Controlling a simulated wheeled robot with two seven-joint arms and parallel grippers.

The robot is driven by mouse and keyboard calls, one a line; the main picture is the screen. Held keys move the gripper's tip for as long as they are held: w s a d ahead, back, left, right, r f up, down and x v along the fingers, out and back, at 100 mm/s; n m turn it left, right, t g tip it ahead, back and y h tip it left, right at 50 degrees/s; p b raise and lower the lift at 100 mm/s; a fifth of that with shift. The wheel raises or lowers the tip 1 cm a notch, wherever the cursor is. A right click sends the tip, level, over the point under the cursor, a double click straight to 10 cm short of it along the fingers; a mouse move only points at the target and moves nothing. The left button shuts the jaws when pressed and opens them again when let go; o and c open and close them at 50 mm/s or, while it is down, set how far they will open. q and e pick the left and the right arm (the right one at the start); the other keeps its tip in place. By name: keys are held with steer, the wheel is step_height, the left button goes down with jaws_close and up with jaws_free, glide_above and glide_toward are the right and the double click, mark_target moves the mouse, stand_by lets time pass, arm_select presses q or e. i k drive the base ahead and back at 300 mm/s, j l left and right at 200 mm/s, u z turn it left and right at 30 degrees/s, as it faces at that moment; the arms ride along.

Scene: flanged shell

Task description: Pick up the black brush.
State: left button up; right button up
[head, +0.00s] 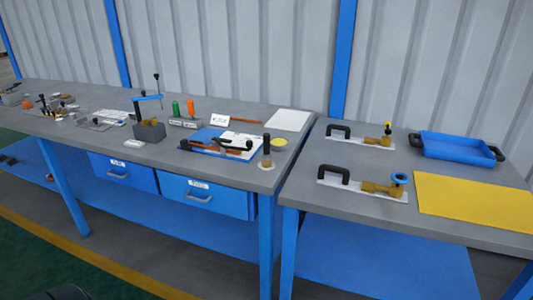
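I cannot tell for certain which thing is the black brush. A dark upright tool (267,150) with a wider, brownish lower part stands at the front right corner of the left workbench. Dark and brown long tools (215,148) lie near a blue board, too small to make out. A grey box (149,131) further left holds upright tools, one with a black knob on top. Neither of my grippers is in view.
The left bench (90,136) has blue drawers (207,196) and several small items. The right bench (345,215) holds two white plates with black handles and brass fittings, a blue tray (456,148) and a yellow sheet (475,200). A narrow gap separates the benches. Open floor lies in front.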

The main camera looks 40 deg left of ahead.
mark_target(266, 161)
steer(key=i+l+u, duration=0.15)
steer(key=i+u, duration=0.2)
steer(key=i+l+u, duration=0.35)
steer(key=i, duration=0.15)
steer(key=j, duration=0.1)
